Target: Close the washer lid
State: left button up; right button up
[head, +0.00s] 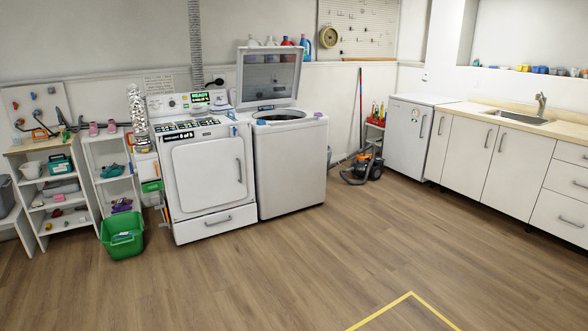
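The washer (293,168) is a white top-loader in the middle of the head view, against the back wall. Its lid (268,77) is open and stands upright, with a grey window in a white frame. The round dark tub opening (280,116) shows in front of the lid. Neither of my grippers is in view, so I cannot see what they do or hold.
A white dryer (210,175) stands left of the washer. A green bin (122,235) and shelves (110,180) are farther left. An orange-black vacuum (364,167) is right of the washer. White cabinets (515,165) line the right. The wooden floor (300,265) in front is clear.

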aim_at(299, 50)
jog(key=i, duration=4.25)
jog(key=i+l, duration=0.1)
jog(key=i, duration=2.05)
jog(key=i+u, duration=0.55)
jog(key=i+l, duration=0.05)
